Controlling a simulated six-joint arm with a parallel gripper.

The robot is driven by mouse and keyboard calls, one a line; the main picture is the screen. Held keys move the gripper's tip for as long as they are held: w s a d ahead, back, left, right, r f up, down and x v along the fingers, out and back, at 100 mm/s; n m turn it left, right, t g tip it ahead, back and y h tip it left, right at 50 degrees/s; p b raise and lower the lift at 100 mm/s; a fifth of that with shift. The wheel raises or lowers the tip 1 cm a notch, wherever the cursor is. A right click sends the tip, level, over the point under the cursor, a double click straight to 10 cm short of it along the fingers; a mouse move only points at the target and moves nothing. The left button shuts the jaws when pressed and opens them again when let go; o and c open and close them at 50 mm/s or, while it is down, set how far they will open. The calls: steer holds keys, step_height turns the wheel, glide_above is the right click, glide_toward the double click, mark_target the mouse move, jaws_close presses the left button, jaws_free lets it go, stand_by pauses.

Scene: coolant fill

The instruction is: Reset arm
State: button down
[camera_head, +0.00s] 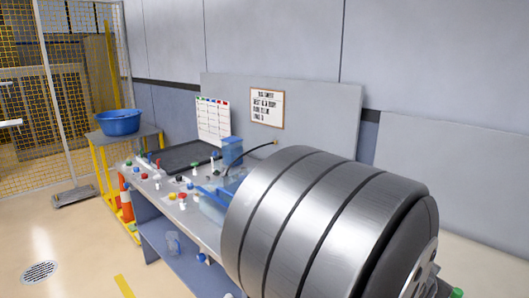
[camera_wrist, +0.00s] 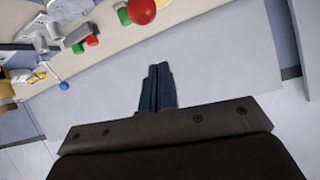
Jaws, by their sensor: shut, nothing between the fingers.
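My gripper (camera_wrist: 157,88) shows in the wrist view with its two dark fingers together and nothing between them. It points toward a pale surface below the edge of the workbench. In the head view, a large ribbed metal cylinder, which looks like part of my own arm, fills the right foreground and hides the right part of the bench. My gripper does not show there. The workbench (camera_head: 185,217) carries many small coloured caps or knobs, a black tray (camera_head: 185,156) and blue containers (camera_head: 233,150).
A blue basin (camera_head: 119,123) stands on a yellow-legged table at the left. An orange cone (camera_head: 126,203) stands by the bench. In the wrist view, a red ball-shaped knob (camera_wrist: 141,11) and a blue one (camera_wrist: 64,86) lie beyond the fingers. Open floor (camera_head: 75,245) is at the left.

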steer(key=w+d+f+g+y, duration=0.2)
steer(key=w+d+g+y, duration=0.2)
steer(key=w+d, duration=0.4)
steer(key=shift+w+d, duration=0.2)
steer(key=shift+d, duration=0.15)
stand_by(0.8)
steer(key=shift+a, duration=0.1)
stand_by(1.3)
